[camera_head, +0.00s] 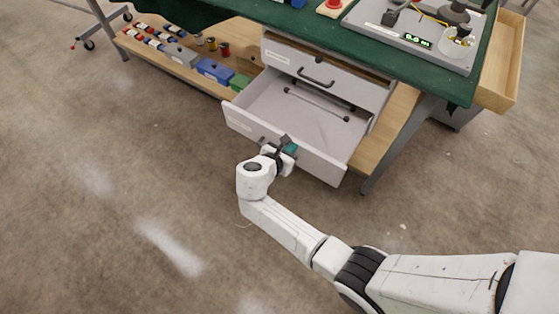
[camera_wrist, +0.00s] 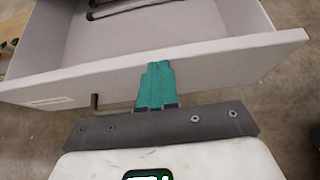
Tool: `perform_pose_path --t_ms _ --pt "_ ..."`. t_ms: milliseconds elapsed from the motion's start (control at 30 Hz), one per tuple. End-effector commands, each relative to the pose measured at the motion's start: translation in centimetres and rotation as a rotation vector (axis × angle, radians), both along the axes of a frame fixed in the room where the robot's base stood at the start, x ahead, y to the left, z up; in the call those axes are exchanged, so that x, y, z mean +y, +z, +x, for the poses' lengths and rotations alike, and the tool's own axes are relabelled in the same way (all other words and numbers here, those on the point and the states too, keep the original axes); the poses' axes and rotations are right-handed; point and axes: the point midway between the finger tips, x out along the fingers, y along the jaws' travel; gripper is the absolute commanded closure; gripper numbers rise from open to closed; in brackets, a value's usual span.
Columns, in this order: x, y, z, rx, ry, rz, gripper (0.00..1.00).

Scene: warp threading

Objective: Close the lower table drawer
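The lower table drawer (camera_head: 240,122) is pulled far out below the table, its pale front panel facing my arm. It also shows in the wrist view (camera_wrist: 220,60), where its inside is visible beyond the front panel. My gripper (camera_head: 289,147) is at the outer face of that panel, near its middle. In the wrist view, the teal fingers (camera_wrist: 156,85) lie side by side with no visible gap, overlapping the panel up to about its top edge. Whether they touch it is unclear. A dark handle (camera_wrist: 96,103) shows left of the fingers; the rest is hidden behind my gripper.
A dark rod (camera_head: 318,104) lies in the drawer. The upper drawer (camera_head: 335,85) above it looks shut. A low shelf (camera_head: 165,62) with bins and small parts is at left, and a table leg (camera_head: 400,145) at right. The floor in front is clear.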

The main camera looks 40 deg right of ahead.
Motion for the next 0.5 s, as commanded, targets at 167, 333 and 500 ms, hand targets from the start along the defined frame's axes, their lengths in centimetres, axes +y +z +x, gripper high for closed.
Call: perform_pose_path --t_ms 167,333,500 --pt "-5.2 -0.1 1.5 -0.001 -0.009 0.0 1.0" --pt "-9.6 -0.2 3.0 -0.001 -0.008 0.0 1.0" --pt "-13.5 -0.3 4.2 -0.001 -0.006 0.001 1.0"
